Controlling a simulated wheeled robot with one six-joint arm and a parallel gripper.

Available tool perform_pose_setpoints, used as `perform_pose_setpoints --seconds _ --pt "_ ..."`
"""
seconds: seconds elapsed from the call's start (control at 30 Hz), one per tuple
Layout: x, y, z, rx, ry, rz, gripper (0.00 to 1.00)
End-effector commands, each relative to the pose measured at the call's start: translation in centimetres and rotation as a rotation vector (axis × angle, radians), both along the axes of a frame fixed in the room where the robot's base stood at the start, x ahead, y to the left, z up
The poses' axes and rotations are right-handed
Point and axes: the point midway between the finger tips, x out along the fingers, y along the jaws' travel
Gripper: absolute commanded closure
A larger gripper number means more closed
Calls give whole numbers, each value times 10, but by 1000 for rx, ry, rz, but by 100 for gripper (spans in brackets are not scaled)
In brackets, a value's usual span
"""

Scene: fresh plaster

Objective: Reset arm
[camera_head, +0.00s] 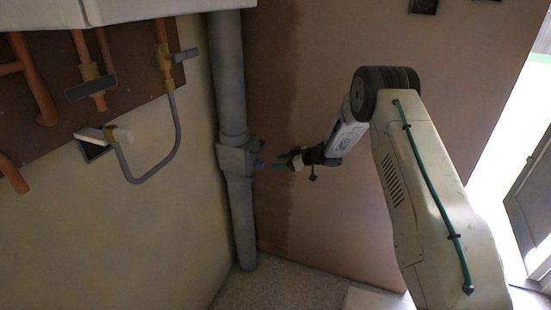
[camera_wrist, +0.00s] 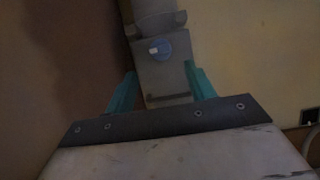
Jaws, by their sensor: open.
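My arm reaches from the lower right in the head view and bends at a dark elbow joint. My gripper (camera_head: 278,162) points left, just right of the box fitting (camera_head: 238,159) on the grey vertical pipe (camera_head: 228,85). In the wrist view, my gripper (camera_wrist: 157,90) has two teal fingers spread apart. The box fitting (camera_wrist: 165,74) with a blue round knob (camera_wrist: 160,48) shows between and beyond them. Nothing is seen held between the fingers. I cannot tell whether the fingers touch the fitting.
Copper pipes (camera_head: 35,80) and a grey bent hose (camera_head: 178,125) are on the left wall. A white cabinet (camera_head: 110,10) hangs above them. The brown plaster wall (camera_head: 310,60) is behind my gripper. A bright doorway (camera_head: 510,130) opens at the right. Some speckled floor (camera_head: 285,285) is clear.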

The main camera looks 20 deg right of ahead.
Motion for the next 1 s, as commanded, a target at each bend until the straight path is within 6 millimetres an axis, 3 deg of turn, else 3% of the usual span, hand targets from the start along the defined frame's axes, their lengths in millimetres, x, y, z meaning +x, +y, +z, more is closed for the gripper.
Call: perform_pose_setpoints --seconds 0.17,0.3,0.47,0.6,0.77,0.9,1.0 --pt "12 -6 39 -58 -39 -83 45" --pt "20 -23 108 -166 -84 -253 45" --pt "4 -47 186 -286 -91 -471 45" --pt "-32 -67 245 -372 -57 -645 45" --pt "-97 -83 295 -449 33 -816 45" --pt "-170 -90 323 -495 150 -933 45" --pt "-228 -89 334 -517 254 -992 45"
